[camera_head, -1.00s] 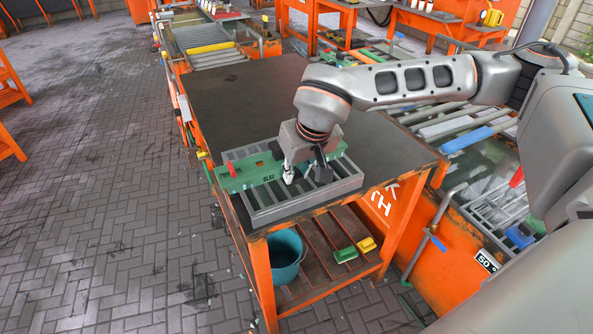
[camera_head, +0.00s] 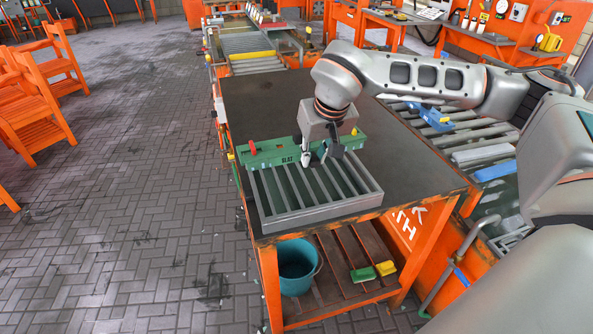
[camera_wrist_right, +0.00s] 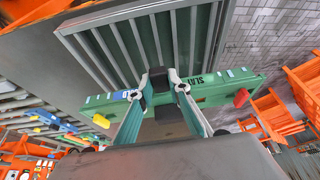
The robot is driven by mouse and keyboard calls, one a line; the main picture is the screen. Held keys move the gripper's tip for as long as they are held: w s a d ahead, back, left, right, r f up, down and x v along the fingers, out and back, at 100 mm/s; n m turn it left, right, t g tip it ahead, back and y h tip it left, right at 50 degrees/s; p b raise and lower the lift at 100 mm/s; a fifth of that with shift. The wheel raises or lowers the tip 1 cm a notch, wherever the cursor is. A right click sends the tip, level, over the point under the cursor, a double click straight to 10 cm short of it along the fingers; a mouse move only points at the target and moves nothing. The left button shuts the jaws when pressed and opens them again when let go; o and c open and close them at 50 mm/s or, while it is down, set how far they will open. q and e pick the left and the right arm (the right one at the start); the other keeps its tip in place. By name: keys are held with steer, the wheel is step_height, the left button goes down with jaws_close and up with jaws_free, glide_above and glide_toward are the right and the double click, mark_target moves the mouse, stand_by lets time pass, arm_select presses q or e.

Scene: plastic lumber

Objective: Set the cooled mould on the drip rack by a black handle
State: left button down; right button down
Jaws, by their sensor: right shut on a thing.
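The green mould (camera_head: 285,156), marked SLAT, is a long narrow bar with a red part near its left end. My right gripper (camera_head: 320,160) is shut on the mould's black handle, which shows between the fingers in the right wrist view (camera_wrist_right: 160,82). The mould also shows there, crosswise (camera_wrist_right: 215,90). The grey slatted drip rack (camera_head: 320,213) lies on the dark table's near end. In the head view the mould crosses the rack's far edge and appears raised; I cannot tell the exact gap. My left gripper is not in view.
The dark tabletop (camera_head: 265,98) is clear beyond the rack. Below it, a teal bucket (camera_head: 298,268) and green and yellow blocks sit on the lower shelf. A water tank with rollers and blue moulds stands to the right. Orange chairs (camera_head: 35,110) stand at the left.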

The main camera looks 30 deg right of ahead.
steer(key=shift+d+r, duration=0.35)
steer(key=shift+d, duration=0.4)
steer(key=shift+f+b, duration=0.9)
steer(key=shift+f, duration=2.5)
steer(key=shift+s+a+f+p, duration=0.1)
steer(key=shift+f+p, duration=0.05)
steer(key=shift+p, duration=0.45)
steer(key=shift+f, duration=0.45)
